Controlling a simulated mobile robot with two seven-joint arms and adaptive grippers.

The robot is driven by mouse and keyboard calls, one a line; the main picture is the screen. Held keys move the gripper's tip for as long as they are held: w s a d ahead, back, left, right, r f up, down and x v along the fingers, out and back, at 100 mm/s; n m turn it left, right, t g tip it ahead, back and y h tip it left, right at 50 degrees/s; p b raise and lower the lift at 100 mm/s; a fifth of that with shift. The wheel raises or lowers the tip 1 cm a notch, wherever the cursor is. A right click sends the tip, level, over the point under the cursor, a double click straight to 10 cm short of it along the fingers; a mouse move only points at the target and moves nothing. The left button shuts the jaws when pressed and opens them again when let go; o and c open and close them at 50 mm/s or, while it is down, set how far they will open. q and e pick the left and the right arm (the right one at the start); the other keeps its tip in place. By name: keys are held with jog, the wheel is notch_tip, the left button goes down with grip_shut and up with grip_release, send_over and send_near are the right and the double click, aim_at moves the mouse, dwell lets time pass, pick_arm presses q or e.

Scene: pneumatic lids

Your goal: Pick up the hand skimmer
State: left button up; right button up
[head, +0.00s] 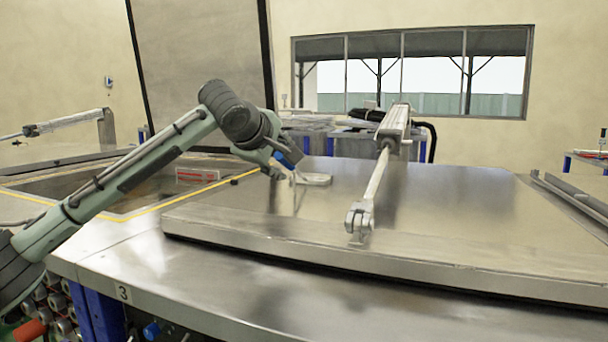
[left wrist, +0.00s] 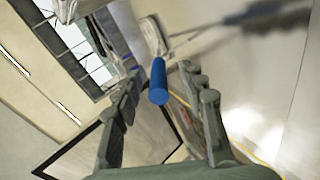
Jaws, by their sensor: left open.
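The hand skimmer has a blue handle (head: 285,160) and a pale, flat frame-like head (head: 315,179). It is at the left rear part of the closed metal lid (head: 450,205), with its handle raised toward my left gripper. My left gripper (head: 275,163) is open at the handle. In the left wrist view, the blue handle (left wrist: 158,80) shows between the two spread fingers (left wrist: 162,84), with a gap on each side. The pale head (left wrist: 152,37) lies beyond it. I cannot tell how far the handle reaches between the fingers. My right gripper is not in view.
A pneumatic cylinder (head: 378,180) slants across the closed lid, right of the skimmer. Left of it is an open tank (head: 140,190) with a yellow-edged rim and a tall raised lid (head: 200,70) behind.

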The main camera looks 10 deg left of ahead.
pick_arm(q)
jog(key=shift+x, duration=1.85)
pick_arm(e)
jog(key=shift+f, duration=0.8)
pick_arm(q)
jog(key=shift+r, duration=0.1)
jog(key=shift+c, duration=0.2)
grip_shut()
